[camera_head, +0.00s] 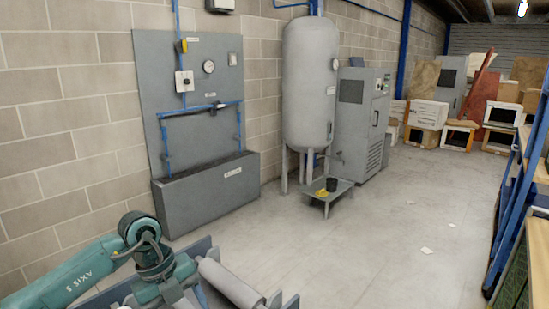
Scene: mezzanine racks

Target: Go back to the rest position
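The task names no object. Neither of my grippers can be made out in the head view. A teal jointed arm (70,277) marked "AXIS 5" reaches in from the lower left corner, and I cannot tell whether it is mine. Its far end meets a grey metal frame with a light grey cylinder (232,284) at the bottom edge. No fingers show on it.
A grey wall panel with a trough (207,194), an upright tank (310,85) and a grey cabinet (358,125) line the block wall. A low stand (327,197) holds a black cup. Boxes (428,114) are piled at the back. A blue rack (507,215) stands right. The middle floor is mostly clear.

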